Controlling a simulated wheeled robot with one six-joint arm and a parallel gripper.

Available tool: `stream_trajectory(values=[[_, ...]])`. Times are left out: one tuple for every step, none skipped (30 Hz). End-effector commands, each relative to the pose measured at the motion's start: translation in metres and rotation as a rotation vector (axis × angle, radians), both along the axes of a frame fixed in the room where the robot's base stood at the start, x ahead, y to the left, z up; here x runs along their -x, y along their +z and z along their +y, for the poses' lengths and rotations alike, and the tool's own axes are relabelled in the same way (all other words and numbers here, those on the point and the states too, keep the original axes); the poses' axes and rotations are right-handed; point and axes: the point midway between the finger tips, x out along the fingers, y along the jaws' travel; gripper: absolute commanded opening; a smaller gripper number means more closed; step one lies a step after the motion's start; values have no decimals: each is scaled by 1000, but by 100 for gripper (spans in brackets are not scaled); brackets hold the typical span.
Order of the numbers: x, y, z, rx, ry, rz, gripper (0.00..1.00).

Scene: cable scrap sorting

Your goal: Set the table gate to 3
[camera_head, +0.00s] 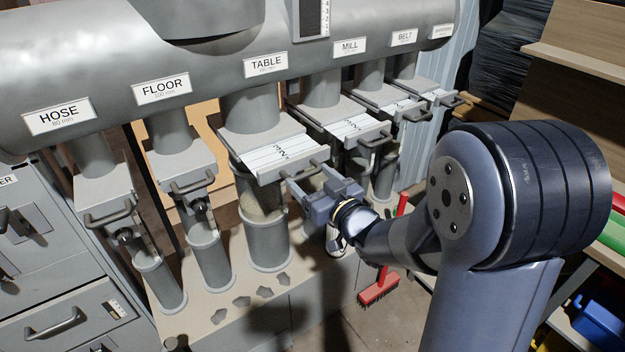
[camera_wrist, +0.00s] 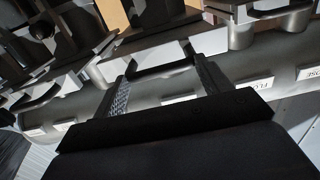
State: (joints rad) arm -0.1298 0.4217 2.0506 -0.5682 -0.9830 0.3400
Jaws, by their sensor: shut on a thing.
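The table gate (camera_head: 268,158) is a pale slide plate with printed lines and numbers, under the sign TABLE (camera_head: 265,65). It sticks out of its housing on the thick grey pipe; I cannot read for sure which number stands at the housing edge. Its dark bar handle (camera_head: 313,165) is at the plate's front end. My gripper (camera_head: 304,180) is at this handle, its fingers shut on it. In the wrist view the handle (camera_wrist: 160,68) spans between the two dark fingers. The gripper partly hides the handle.
The mill gate (camera_head: 350,128) is pulled out close by on the right, with the belt gate (camera_head: 388,100) beyond. The floor gate (camera_head: 185,170) and hose gate (camera_head: 103,200) on the left look pushed in. A red brush (camera_head: 378,287) stands on the floor below.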

Motion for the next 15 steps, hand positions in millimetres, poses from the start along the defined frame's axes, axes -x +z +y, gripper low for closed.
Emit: stream_trajectory(values=[[0,0,0,-1,-1,1,34],[0,0,0,-1,-1,1,31],[0,0,0,-1,-1,1,31],[-1,-1,1,0,0,0,31],[-3,-1,2,0,0,0,31],[-6,-2,4,0,1,0,31],[-9,-3,6,0,1,0,31],[-13,-3,8,-1,1,-1,31],[-17,-3,11,-1,1,-1,31],[-20,-3,13,-1,0,-1,31],[-22,-3,15,-1,1,-1,31],[-24,-2,17,-1,0,0,31],[-26,-2,17,-1,0,1,31],[-27,-1,18,-1,-1,1,31],[-27,-1,18,0,-1,1,31]])
